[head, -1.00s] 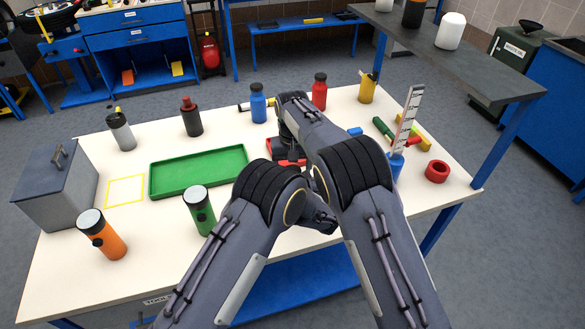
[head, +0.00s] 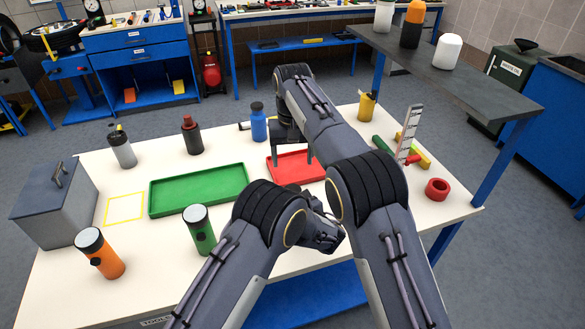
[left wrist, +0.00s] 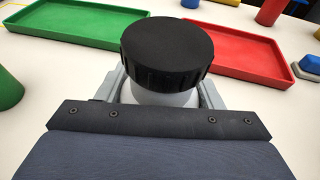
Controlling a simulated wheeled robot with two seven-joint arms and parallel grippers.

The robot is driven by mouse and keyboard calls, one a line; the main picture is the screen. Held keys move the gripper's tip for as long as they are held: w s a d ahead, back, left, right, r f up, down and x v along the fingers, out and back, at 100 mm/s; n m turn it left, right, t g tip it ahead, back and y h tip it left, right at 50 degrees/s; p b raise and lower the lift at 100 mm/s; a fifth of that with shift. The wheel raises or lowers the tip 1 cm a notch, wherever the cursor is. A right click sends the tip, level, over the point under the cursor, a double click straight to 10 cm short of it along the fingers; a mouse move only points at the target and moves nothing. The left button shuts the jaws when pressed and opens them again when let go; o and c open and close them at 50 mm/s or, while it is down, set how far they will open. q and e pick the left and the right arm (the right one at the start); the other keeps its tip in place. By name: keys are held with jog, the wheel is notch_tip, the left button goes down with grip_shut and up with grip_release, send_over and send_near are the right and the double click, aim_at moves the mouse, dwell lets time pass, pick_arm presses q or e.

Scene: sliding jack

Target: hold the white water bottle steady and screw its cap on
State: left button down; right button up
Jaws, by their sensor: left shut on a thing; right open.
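In the left wrist view a white bottle (left wrist: 165,97) stands upright with a black ribbed cap (left wrist: 167,50) sitting on its top. My left gripper (left wrist: 165,90) is shut around the bottle, a finger on each side below the cap. I cannot tell how tightly the cap is seated. In the head view my forearms hide the bottle and cap, and mostly hide my left gripper. My right gripper (head: 291,158) is open and empty above the red tray, pointing down, away from the bottle.
The red tray (head: 284,177) looks empty, as does the green tray (head: 155,206). Coloured bottles, a grey box (head: 48,215), a red ring (head: 437,189) and a upright ruler (head: 408,135) stand around the table. A dark raised shelf (head: 480,80) is at right.

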jog(key=shift+r, duration=0.3)
pick_arm(q)
jog(key=shift+c, duration=1.5)
grip_release()
jog(key=b+v, duration=0.2)
jog(key=v, duration=0.6)
pick_arm(e)
notch_tip(320, 180, down, 2)
jog(key=shift+f, duration=0.1)
